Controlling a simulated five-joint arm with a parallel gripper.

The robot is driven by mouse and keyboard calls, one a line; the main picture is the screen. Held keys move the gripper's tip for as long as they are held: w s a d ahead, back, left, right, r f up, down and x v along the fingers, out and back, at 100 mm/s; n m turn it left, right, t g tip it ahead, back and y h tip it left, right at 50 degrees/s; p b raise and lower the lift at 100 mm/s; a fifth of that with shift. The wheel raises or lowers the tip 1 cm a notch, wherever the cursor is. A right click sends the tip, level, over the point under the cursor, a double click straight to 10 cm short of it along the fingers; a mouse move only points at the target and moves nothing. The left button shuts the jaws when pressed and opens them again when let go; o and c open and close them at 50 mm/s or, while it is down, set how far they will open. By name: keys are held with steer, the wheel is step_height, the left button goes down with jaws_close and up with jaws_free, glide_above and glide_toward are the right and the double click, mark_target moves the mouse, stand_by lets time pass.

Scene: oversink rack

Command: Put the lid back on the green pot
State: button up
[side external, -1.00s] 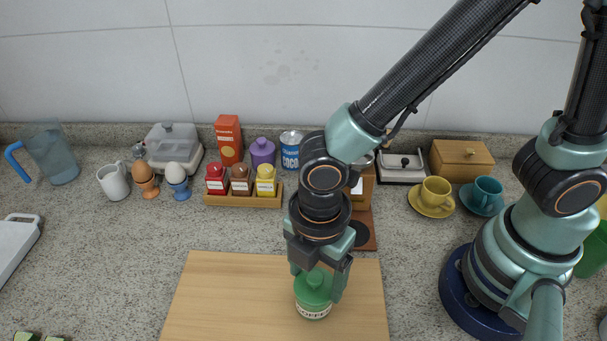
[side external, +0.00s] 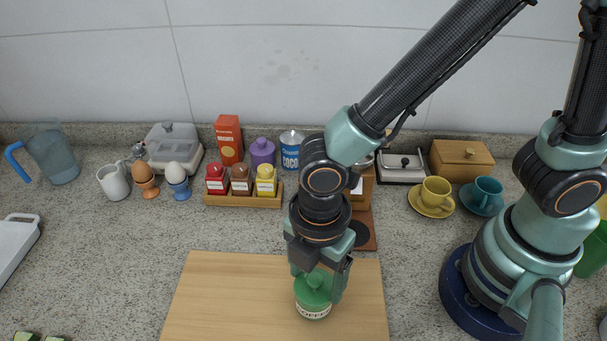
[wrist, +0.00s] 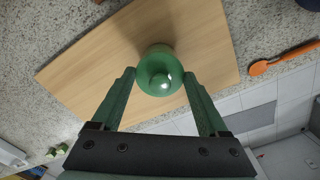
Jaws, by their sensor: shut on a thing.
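The green pot (side external: 313,311), with a white COFFEE label, stands upright on the wooden board. Its green lid (side external: 314,290) with a round knob is directly over the pot's mouth and looks level, with no clear gap showing. My gripper (side external: 318,288) points down with one finger on each side of the lid, shut on it. In the wrist view the lid (wrist: 160,72) sits between the two green fingertips (wrist: 159,76) and hides most of the pot.
The wooden board (side external: 220,300) is otherwise clear. Behind it stand a rack (side external: 243,201) of red, brown and yellow jars, a purple pot (side external: 262,152) and a blue tin (side external: 291,152). Yellow (side external: 435,192) and teal (side external: 486,192) cups are at the right.

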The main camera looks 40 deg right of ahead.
stand_by(0.3)
steer(key=o, duration=1.2)
steer(key=shift+o, duration=0.2)
steer(key=shift+r, duration=3.5)
jaws_close()
